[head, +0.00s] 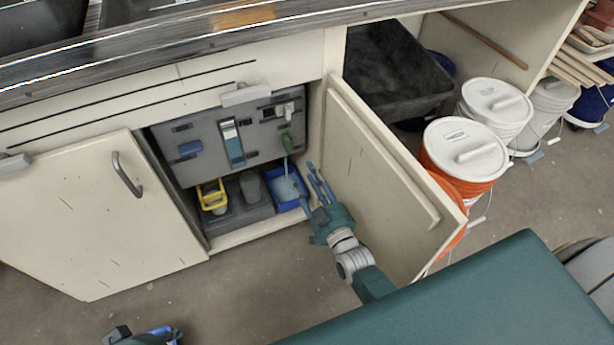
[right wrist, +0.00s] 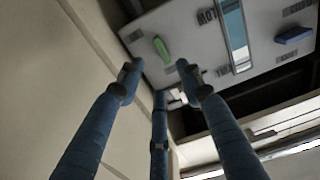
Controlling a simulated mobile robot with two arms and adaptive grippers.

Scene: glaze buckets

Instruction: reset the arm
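My right arm reaches up from the bottom of the head view to the open cabinet. Its right gripper (head: 318,182) has blue fingers spread apart and empty, beside the inner face of the open right cabinet door (head: 385,165). The right wrist view also shows the gripper (right wrist: 160,84) with its fingers apart and nothing between them. A grey panel (head: 262,135) with a green handle (head: 287,144) stands inside the cabinet beyond the fingers. Part of my left gripper (head: 150,336) shows at the bottom edge of the head view, mostly cut off, its opening unclear.
The left cabinet door (head: 85,215) stands open too. Low in the cabinet are a blue bin (head: 291,203) and a yellow caddy (head: 212,196). Orange and white lidded buckets (head: 466,150) stand right of the right door. Floor (head: 215,290) before the cabinet is clear.

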